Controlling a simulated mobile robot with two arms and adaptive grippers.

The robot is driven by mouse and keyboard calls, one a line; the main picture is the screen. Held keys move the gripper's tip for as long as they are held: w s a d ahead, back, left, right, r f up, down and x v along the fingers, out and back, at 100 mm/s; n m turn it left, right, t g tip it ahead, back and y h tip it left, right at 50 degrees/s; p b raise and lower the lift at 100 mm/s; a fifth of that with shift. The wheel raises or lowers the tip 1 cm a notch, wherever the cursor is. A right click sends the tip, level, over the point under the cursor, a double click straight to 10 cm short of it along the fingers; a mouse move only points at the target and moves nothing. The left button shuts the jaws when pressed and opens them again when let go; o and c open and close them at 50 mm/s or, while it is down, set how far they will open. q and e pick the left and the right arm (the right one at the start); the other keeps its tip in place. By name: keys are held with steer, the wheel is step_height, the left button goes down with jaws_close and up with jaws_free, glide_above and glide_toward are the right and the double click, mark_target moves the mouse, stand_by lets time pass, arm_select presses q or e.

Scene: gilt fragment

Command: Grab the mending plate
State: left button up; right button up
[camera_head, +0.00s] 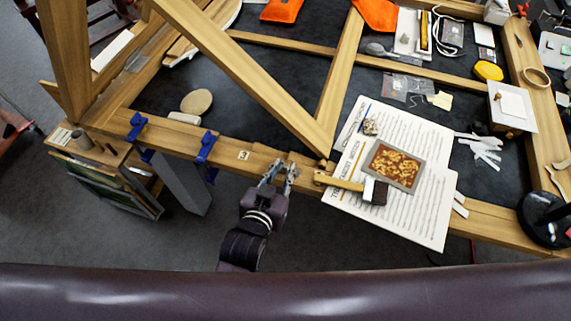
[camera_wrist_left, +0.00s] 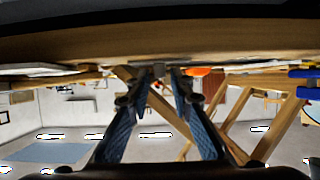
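My left gripper (camera_head: 278,172) is at the front wooden rail (camera_head: 228,151), with its fingers pointing at the rail. In the left wrist view the fingers (camera_wrist_left: 158,84) are spread apart. A small grey metallic piece (camera_wrist_left: 158,70) shows between the fingertips, by the rail's edge. It may be the mending plate, but it is too small to be sure, and I cannot tell whether a finger touches it. A small pale marked plate (camera_head: 243,155) lies on the rail left of the gripper; I cannot tell what it is. My right gripper is not in view.
Blue clamps (camera_head: 206,147) grip the rail to the left. Printed sheets (camera_head: 413,225), a brush (camera_head: 374,190) and a framed gilt panel (camera_head: 395,165) lie close right. A diagonal beam (camera_head: 245,75) rises behind the gripper. The floor in front is clear.

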arm_select(q)
steer(key=shift+x, duration=1.2)
steer(key=shift+c, duration=0.6)
jaws_close()
steer(key=shift+r, duration=0.1)
